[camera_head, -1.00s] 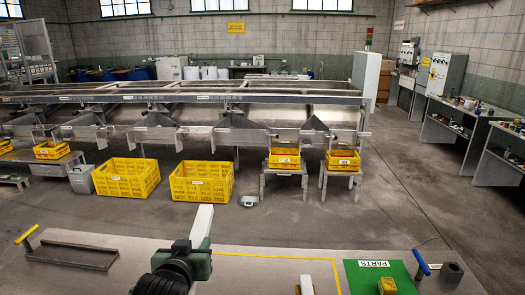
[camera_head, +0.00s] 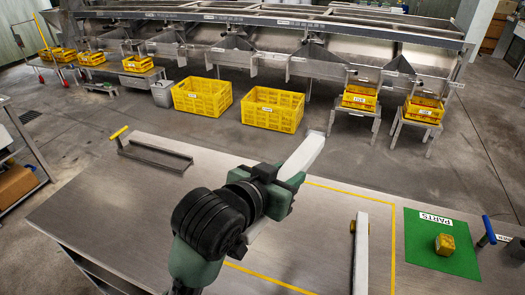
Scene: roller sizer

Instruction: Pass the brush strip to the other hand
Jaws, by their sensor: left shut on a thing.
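A long white bar, which looks like the brush strip (camera_head: 305,155), is held in my left gripper (camera_head: 282,186). The gripper is shut around it, and the strip slants from lower left to upper right above the table. A shorter part of it shows below the jaws (camera_head: 262,238). Its bristles cannot be made out. My left arm hides part of the table behind it. My right gripper is not in view.
The metal table (camera_head: 130,215) has a yellow line. Another white bar (camera_head: 361,255) stands or lies to the right. A green PARTS mat (camera_head: 420,252) bears a yellow block (camera_head: 444,244). A blue-handled tool (camera_head: 488,230) and a yellow-handled metal piece (camera_head: 155,156) are at the sides.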

